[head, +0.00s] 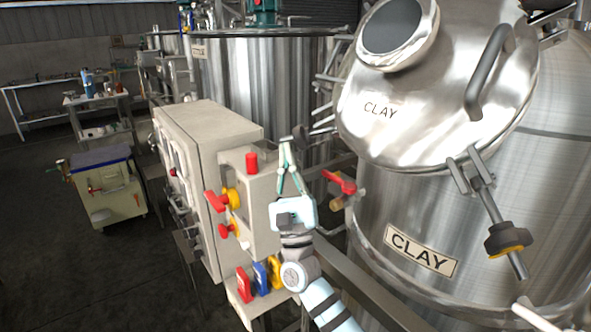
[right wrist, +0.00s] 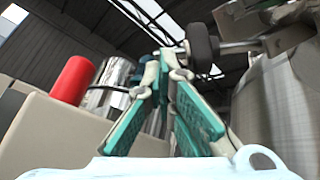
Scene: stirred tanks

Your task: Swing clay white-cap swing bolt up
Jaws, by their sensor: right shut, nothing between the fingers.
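The clay tank (head: 440,220) stands at the right with its lid (head: 425,110) tilted up. A swing bolt with a dark knob (head: 300,134) sticks out from the tank's left side. My right gripper (head: 286,142) is shut and empty, pointing up, with its tips close beside that knob. In the right wrist view the dark knob (right wrist: 203,48) is just right of the fingertips (right wrist: 172,58); I cannot tell whether they touch. The cap colour of this bolt is not clear. Another swing bolt (head: 508,240), with a dark knob and yellow ring, hangs at the front. My left gripper is not in view.
A grey control box (head: 205,150) with a red button (head: 251,162) and coloured handles stands left of my right arm. A red-handled valve (head: 340,182) is close on its right. A pale rod (head: 535,318) shows at the lower right. Open floor lies at the left.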

